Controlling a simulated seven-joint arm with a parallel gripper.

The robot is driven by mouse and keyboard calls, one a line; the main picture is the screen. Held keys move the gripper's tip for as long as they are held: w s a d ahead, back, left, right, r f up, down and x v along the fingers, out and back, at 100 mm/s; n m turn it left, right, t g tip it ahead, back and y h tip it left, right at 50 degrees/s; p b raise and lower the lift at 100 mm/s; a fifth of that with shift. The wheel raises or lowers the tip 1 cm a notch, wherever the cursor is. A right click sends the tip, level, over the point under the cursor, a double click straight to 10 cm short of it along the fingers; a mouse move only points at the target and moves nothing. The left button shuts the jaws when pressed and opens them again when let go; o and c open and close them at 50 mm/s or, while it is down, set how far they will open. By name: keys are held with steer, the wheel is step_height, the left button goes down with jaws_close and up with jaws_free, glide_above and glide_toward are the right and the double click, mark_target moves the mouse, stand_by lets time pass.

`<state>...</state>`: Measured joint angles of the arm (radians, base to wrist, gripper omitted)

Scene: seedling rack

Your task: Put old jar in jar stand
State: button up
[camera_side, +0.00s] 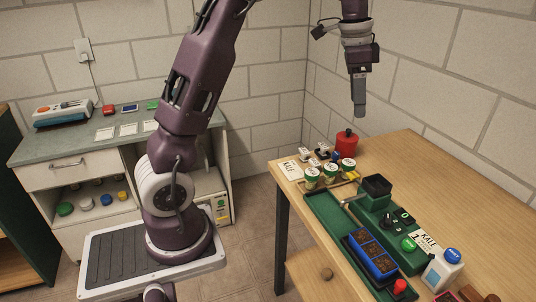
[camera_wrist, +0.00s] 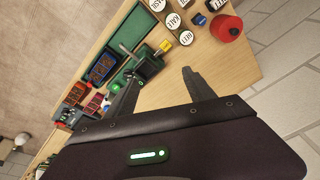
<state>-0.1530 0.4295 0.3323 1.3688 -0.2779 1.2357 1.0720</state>
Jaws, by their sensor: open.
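Three small jars with pale, lettered lids and green labels stand in a row near the table's back left corner: a left jar (camera_side: 312,178), a middle jar (camera_side: 330,173) and a right jar (camera_side: 348,166). The wrist view shows their lids, one reading KALE (camera_wrist: 172,22) and one BEET (camera_wrist: 188,39). I cannot tell which is the old jar. A dark open square holder (camera_side: 377,186), also in the wrist view (camera_wrist: 149,65), stands on a green block; I cannot tell whether it is the jar stand. My gripper (camera_side: 359,112) is open and empty, high above the table (camera_wrist: 160,78).
A red canister (camera_side: 346,145) stands behind the jars. The table's right part (camera_side: 450,190) is clear. A side counter (camera_side: 70,143) stands at left.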

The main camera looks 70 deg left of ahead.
steer(key=s+d+r+n+t, duration=0.1)
steer(key=s+d+r, duration=0.25)
steer(key=s, duration=0.35)
steer(key=s+d+r+n, duration=0.2)
steer(key=s+d, duration=0.3)
steer(key=s, duration=0.1)
steer(key=s+d+f+n+t, duration=0.1)
steer(key=s+d+f, duration=0.1)
steer(key=s, duration=0.6)
steer(key=s+d+f+n+t, duration=0.1)
steer(key=s+d+f+n, duration=0.1)
steer(key=s, duration=0.6)
step_height(320, 180, down, 2)
steer(key=shift+s+d+f+y, duration=0.1)
steer(key=shift+s+d+y, duration=0.2)
steer(key=shift+d, duration=0.3)
